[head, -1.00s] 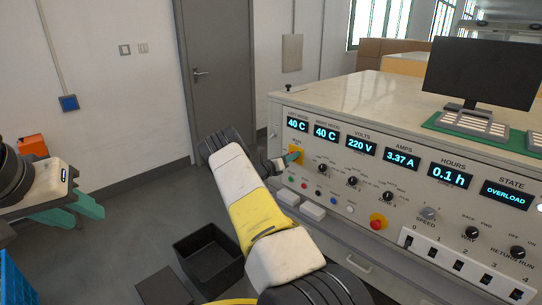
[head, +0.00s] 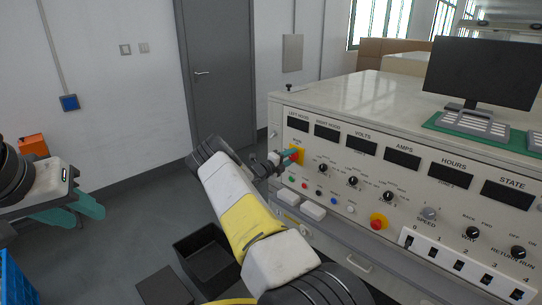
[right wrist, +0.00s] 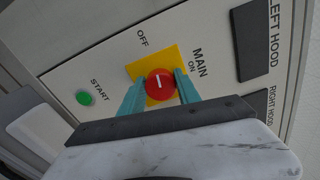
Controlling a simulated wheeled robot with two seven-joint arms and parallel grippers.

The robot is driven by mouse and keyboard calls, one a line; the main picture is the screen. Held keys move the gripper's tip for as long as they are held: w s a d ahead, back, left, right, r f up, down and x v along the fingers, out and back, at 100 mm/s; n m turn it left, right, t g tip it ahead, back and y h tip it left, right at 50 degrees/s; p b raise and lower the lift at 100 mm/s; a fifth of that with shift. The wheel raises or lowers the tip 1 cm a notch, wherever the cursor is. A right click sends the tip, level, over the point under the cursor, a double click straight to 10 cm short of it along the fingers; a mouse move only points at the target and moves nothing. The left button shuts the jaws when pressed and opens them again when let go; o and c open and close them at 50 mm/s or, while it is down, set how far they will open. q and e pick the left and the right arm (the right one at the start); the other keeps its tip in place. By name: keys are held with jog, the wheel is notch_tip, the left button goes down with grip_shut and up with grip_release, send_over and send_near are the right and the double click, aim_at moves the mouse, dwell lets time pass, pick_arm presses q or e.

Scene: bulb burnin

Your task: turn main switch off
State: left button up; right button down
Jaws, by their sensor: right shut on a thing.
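The main switch is a red round knob (right wrist: 160,84) on a yellow plate (right wrist: 142,66), with OFF and ON labels beside it. In the head view the yellow plate (head: 297,149) shows at the panel's left end. My right gripper (right wrist: 160,88) is shut on the red knob, one teal finger on each side. The gripper also shows in the head view (head: 289,158). The white mark on the knob points roughly toward the OFF side. The panel's displays (head: 402,158) are all dark. My left gripper (head: 76,209) is open and empty at the far left, away from the panel.
A green START button (right wrist: 86,98) lies beside the switch. A red emergency knob (head: 378,222) and a row of switches (head: 460,265) sit lower right on the panel. A black bin (head: 208,256) stands on the floor. A monitor (head: 483,72) stands on top of the console.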

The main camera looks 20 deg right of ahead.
jog(key=shift+a+f+n, duration=0.1)
jog(key=shift+n, duration=0.8)
jog(key=c, duration=0.9)
grip_release()
jog(key=shift+o, duration=0.2)
jog(key=v, duration=0.7)
jog(key=shift+a, duration=0.3)
jog(key=shift+s, duration=0.1)
